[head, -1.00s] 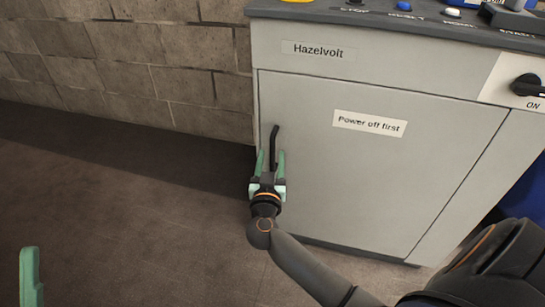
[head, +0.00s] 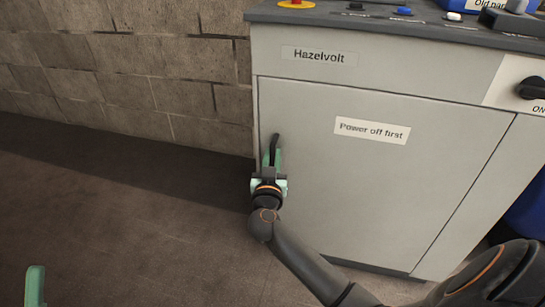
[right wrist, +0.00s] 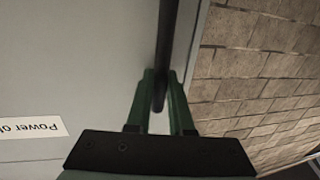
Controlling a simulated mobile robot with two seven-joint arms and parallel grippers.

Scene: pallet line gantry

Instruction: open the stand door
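The stand door (head: 365,180) is a flat grey panel on the front of the grey stand, with a label "Power off first". It looks closed, flush with the frame. Its black upright bar handle (head: 275,146) is near the door's left edge, and the handle also shows in the right wrist view (right wrist: 168,35). My right gripper (head: 271,160) has its green fingers closed in on both sides of the handle's lower part; the right wrist view shows the handle between the fingertips (right wrist: 161,82). Of my left gripper, only one green finger (head: 35,285) shows at the bottom left.
A black rotary switch (head: 532,88) marked "ON" is at the right of the stand's front. Buttons (head: 404,11) and a red knob on a yellow base (head: 296,3) are on top. A block wall (head: 130,80) stands behind; the floor (head: 130,220) at left is clear.

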